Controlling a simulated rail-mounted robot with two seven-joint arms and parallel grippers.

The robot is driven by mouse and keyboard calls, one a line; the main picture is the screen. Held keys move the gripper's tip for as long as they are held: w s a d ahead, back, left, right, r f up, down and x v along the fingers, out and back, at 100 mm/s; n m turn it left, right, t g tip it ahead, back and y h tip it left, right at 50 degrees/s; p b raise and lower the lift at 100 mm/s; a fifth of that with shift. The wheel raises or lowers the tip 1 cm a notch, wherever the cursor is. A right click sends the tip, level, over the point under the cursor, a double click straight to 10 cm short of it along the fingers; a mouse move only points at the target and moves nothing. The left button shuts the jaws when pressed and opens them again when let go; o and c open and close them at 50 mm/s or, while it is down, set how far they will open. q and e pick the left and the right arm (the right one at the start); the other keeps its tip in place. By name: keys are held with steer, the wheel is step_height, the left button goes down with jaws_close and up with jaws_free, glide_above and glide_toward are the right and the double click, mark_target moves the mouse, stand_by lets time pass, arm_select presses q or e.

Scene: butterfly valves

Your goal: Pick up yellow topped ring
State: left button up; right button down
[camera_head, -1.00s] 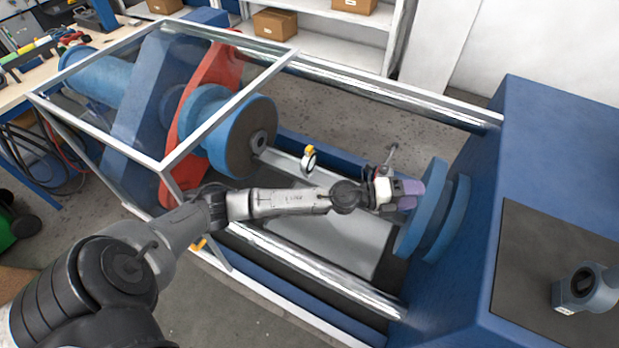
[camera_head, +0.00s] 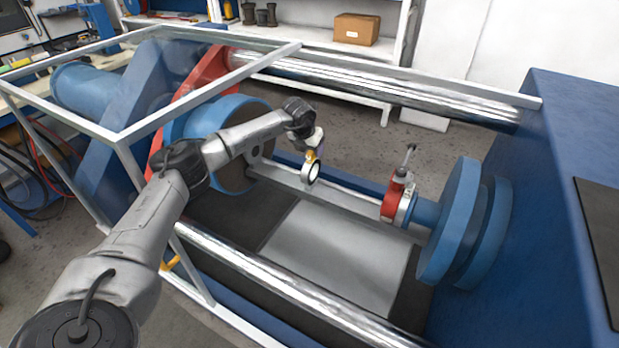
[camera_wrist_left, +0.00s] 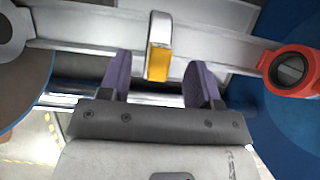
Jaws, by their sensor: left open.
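The yellow-topped ring (camera_head: 311,172) stands upright on the rail between the two blue cylinders in the head view. It is a pale ring with a dark edge and a yellow block on top. My left gripper (camera_head: 314,151) is just above it, with the fingertips hard to make out there. In the left wrist view the gripper (camera_wrist_left: 161,77) is open, with its two purple fingers on either side of the ring's yellow top (camera_wrist_left: 157,63). I see gaps on both sides, so the fingers do not grip it. My right gripper is out of view.
A red valve with an upright handle (camera_head: 393,200) sits at the blue flange (camera_head: 452,220) on the right; it also shows in the left wrist view (camera_wrist_left: 291,72). A frame (camera_head: 150,130) stands on the left. Long metal bars run in front and behind.

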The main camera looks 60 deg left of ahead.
mark_target(311, 152)
arm_select(q)
steer(key=b+x, duration=0.1)
steer(key=x, duration=0.2)
steer(key=shift+s+d+f, duration=0.1)
steer(key=shift+f, duration=0.15)
steer(key=shift+w+f+b, duration=0.25)
steer(key=shift+f+b, duration=0.15)
steer(key=shift+f, duration=0.1)
steer(key=shift+w+a+f, duration=0.1)
steer(key=shift+a+f, duration=0.1)
steer(key=shift+c, duration=0.2)
jaws_close()
